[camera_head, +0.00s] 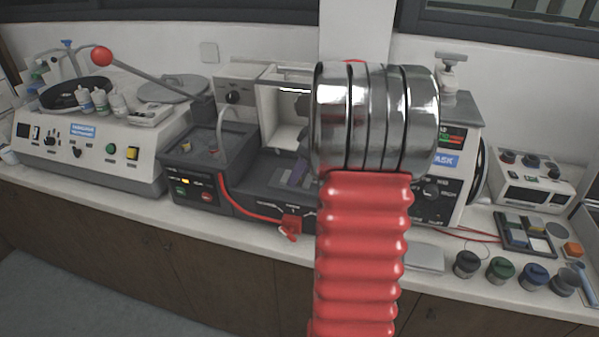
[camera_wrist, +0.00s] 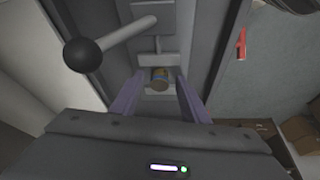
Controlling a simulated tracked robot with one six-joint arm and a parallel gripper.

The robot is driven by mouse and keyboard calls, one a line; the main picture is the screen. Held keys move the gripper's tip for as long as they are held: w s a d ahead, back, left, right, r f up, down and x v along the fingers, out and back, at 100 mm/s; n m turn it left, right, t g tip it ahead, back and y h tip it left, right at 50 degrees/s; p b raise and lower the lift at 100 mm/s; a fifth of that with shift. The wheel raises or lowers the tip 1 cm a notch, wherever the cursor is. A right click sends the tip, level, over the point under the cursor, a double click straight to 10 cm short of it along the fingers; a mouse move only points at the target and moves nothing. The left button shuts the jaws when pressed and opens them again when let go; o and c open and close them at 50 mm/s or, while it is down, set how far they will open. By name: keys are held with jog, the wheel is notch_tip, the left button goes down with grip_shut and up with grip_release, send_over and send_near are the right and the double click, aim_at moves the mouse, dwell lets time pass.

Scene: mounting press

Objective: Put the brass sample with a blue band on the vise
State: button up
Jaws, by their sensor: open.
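In the wrist view, the small brass sample (camera_wrist: 160,74) shows a bluish band and stands against grey metal blocks that look like the vise (camera_wrist: 153,59). My gripper (camera_wrist: 157,79) is open, with its two purple fingers on either side of the sample. I cannot tell whether the fingers touch it or how firmly the sample is seated. In the head view, a purple finger (camera_head: 298,173) shows inside the grey machine chamber; my red-sleeved arm hides the sample and most of the vise.
A lever with a black ball knob (camera_wrist: 83,54) lies close left of the fingers. A red fitting (camera_head: 290,226) hangs at the machine's front. Several lidded jars (camera_head: 501,270) and a sample tray (camera_head: 526,236) stand at right. A polisher (camera_head: 95,145) stands at left.

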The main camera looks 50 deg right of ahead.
jog(key=v, duration=1.2)
jog(key=shift+r, duration=0.1)
dwell(0.6)
jog(key=a+r+m+h, duration=0.1)
jog(key=a+r, duration=0.1)
jog(key=a, duration=2)
jog(key=s+a+f+m, duration=0.1)
jog(key=s+a+f, duration=0.1)
jog(key=s+a, duration=0.3)
jog(key=s+a+f+m+t, duration=0.1)
jog(key=s+a+f, duration=0.2)
jog(key=a, duration=0.9)
jog(key=s, duration=0.3)
jog(key=shift+f, duration=0.15)
